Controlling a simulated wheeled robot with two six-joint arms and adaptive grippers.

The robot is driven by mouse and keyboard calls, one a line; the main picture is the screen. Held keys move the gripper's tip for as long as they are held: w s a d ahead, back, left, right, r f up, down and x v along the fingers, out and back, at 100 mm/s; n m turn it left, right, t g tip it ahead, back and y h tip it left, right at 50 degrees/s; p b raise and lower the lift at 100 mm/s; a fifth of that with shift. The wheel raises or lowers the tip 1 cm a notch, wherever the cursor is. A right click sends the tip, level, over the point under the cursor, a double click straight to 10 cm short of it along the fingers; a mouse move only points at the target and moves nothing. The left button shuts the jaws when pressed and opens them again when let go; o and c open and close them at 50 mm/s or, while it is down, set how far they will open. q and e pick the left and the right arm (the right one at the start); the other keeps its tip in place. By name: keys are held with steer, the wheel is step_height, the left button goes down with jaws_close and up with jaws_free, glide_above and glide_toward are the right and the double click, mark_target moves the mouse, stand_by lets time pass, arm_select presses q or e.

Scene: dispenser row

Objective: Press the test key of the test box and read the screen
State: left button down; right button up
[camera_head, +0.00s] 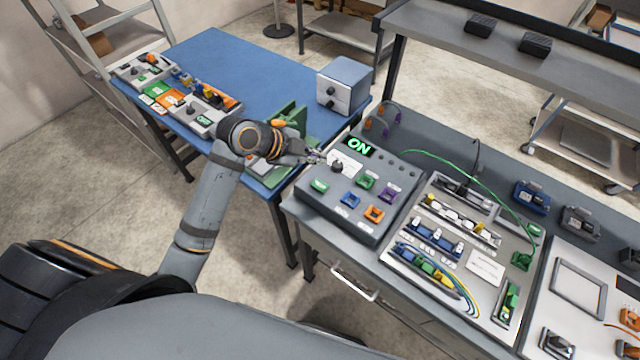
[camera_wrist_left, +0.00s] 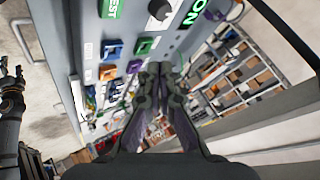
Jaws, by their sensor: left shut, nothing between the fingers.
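The grey test box (camera_head: 400,183) stands on the left end of the grey bench. Its screen (camera_head: 358,147) is lit and reads ON in green. The green test key (camera_head: 320,186) is at the panel's left; its TEST lettering shows at the top of the left wrist view (camera_wrist_left: 110,8). My left gripper (camera_head: 314,158) is shut and empty by the box's left back edge, near a black knob (camera_head: 337,167) and apart from the test key. Its closed fingers fill the middle of the left wrist view (camera_wrist_left: 160,78). My right gripper (camera_wrist_left: 12,75) appears small at that view's left edge.
Blue, green, purple and orange sockets sit on the panel. A wired board (camera_head: 485,265) lies right of the box. A green cable (camera_head: 470,165) arches behind. A blue table (camera_head: 230,60) with a blue-grey box (camera_head: 345,82) stands left, across a narrow gap.

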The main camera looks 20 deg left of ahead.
mark_target(317, 187)
arm_select(q)
steer(key=shift+f, duration=0.15)
step_height(317, 187, down, 8)
steer(key=b, duration=0.7)
steer(key=shift+f, duration=0.35)
stand_by(0.9)
steer(key=shift+f+b, duration=0.35)
steer(key=shift+b, duration=0.1)
